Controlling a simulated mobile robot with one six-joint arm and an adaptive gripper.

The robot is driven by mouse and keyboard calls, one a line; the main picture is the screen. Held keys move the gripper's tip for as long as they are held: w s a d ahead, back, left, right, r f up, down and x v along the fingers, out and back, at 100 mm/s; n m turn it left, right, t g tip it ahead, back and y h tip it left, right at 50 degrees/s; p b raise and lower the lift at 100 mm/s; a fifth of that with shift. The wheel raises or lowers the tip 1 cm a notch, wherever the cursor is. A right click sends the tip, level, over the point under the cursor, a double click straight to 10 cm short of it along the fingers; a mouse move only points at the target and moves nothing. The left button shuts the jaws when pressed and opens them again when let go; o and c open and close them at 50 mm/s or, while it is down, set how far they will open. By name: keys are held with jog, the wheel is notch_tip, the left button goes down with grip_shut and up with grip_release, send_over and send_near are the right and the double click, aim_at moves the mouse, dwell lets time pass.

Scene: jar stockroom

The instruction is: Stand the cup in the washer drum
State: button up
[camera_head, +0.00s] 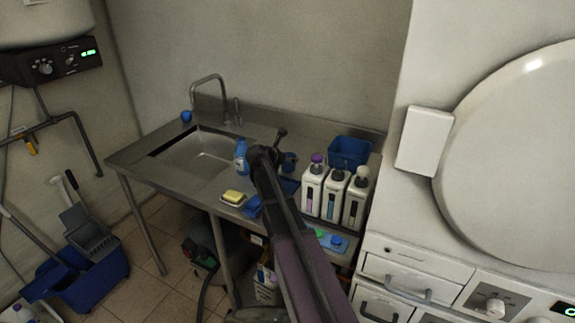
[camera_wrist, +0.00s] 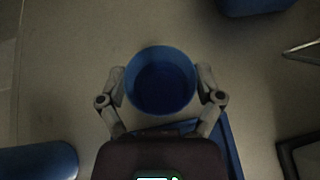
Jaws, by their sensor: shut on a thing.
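The blue cup (camera_wrist: 160,62) is in the wrist view, seen from above with its round rim facing the camera. My gripper (camera_wrist: 160,85) has one finger on each side of the cup and is shut on it. In the head view the cup (camera_head: 289,161) is a small dark blue shape over the steel counter, partly hidden by my arm. The washer (camera_head: 450,268) stands at the right with a large round white door (camera_head: 515,165). Its drum cannot be seen.
The steel counter (camera_head: 150,150) has a sink (camera_head: 200,155) at left. Several white bottles (camera_head: 313,190), a blue bin (camera_head: 349,150), a spray bottle (camera_head: 241,155) and a yellow sponge (camera_head: 233,196) stand around my arm. A blue mop bucket (camera_head: 95,283) is on the floor.

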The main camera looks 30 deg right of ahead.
jog(key=shift+f+b, duration=0.5)
jog(key=shift+f, duration=0.3)
jog(key=shift+f, duration=0.15)
jog(key=o, duration=0.9)
jog(key=shift+a+r, duration=0.1)
jog(key=shift+r, duration=0.25)
jog(key=shift+s+a+r+p, duration=0.2)
jog(key=shift+a+p, duration=0.1)
jog(key=shift+p, duration=0.1)
jog(key=shift+p+v, duration=2.55)
jog(key=shift+v, duration=2.95)
jog(key=shift+w+f, duration=0.1)
jog(key=shift+f, duration=0.05)
